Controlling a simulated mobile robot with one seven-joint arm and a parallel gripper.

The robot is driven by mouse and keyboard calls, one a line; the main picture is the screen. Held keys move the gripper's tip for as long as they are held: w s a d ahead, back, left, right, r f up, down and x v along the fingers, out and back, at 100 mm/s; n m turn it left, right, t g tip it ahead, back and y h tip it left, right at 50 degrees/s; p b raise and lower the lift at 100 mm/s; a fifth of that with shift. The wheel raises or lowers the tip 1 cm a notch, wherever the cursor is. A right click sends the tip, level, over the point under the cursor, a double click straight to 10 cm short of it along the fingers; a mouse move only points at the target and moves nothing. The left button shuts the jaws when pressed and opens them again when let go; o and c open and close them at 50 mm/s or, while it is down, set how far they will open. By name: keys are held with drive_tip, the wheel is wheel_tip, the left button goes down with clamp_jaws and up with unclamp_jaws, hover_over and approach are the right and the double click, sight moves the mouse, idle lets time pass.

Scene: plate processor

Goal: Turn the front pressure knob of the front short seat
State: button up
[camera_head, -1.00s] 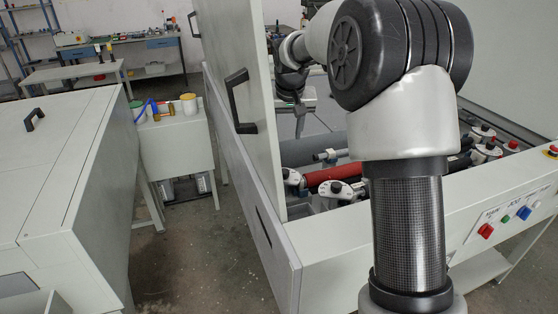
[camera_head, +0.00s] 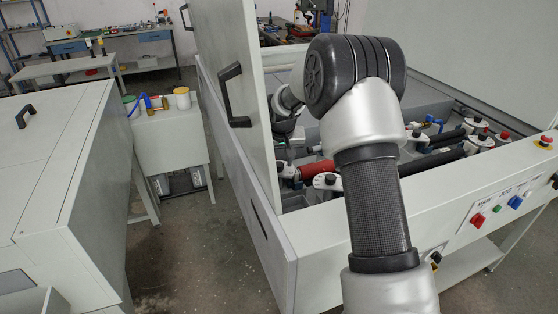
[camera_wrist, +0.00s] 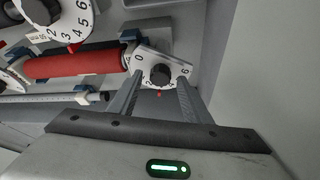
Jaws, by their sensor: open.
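A white numbered dial with a black pressure knob (camera_wrist: 160,75) is near the middle of the wrist view, at the right end of a red roller (camera_wrist: 75,63). My gripper (camera_wrist: 158,97) is open. Its two fingers reach toward this dial, one on each side of the knob; I cannot tell whether they touch it. In the head view my gripper is hidden behind my arm and the upright panel. The red roller (camera_head: 318,170) and a white dial (camera_head: 327,181) show there, partly covered by my arm.
Another numbered dial with a black knob (camera_wrist: 40,8) is close at the upper left of the wrist view. An upright white panel with a black handle (camera_head: 233,95) stands left of my arm. The machine's front wall carries coloured switches (camera_head: 497,208). A grey wall fills the wrist view's right side.

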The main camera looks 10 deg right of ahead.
drive_tip(key=shift+w+f, duration=0.1)
drive_tip(key=shift+f, duration=0.05)
drive_tip(key=c, duration=1)
drive_tip(key=shift+c, duration=0.2)
